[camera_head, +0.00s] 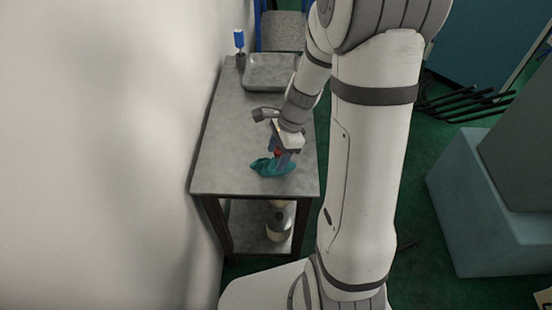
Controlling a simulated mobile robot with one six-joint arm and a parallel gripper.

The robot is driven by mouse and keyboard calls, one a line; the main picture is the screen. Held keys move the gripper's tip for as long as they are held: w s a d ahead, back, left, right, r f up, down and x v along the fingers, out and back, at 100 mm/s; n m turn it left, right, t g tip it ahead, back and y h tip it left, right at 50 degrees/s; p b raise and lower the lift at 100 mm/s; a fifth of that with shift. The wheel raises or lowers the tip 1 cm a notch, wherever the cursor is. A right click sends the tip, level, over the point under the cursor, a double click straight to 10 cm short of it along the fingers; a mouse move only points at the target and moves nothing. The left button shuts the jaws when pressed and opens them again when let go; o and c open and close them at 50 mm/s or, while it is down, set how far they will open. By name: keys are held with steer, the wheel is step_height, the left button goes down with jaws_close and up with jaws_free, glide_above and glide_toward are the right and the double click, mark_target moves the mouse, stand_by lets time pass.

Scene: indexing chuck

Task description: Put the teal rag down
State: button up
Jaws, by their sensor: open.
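The teal rag (270,168) lies crumpled on the front part of the grey metal table (222,160). My gripper (281,158) is directly over the rag, pointing down, with its fingertips at or just above the cloth. Its jaws are open. The fingers partly cover the right side of the rag. Whether they still touch the cloth cannot be told from this view. A small red spot shows between the gripper and the rag.
A grey metal tray (270,72) and a blue-handled tool in a holder (239,42) stand at the table's far end. A wall (100,150) runs close along the left. A container (276,225) stands on the lower shelf. The table's left front is clear.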

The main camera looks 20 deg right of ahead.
steer(key=v, duration=0.3)
steer(key=shift+s+r, duration=0.2)
steer(key=shift+r, duration=0.1)
steer(key=shift+s+r, duration=0.15)
steer(key=shift+r, duration=0.15)
steer(key=s+a+r+n+t+h, duration=0.1)
steer(key=s+r+n+t+h, duration=0.1)
steer(key=s+r+n, duration=0.9)
steer(key=s+n+h, duration=0.1)
steer(key=n, duration=0.5)
steer(key=shift+s+a+r+n, duration=0.25)
steer(key=shift+s+n, duration=0.05)
steer(key=shift+n, duration=0.1)
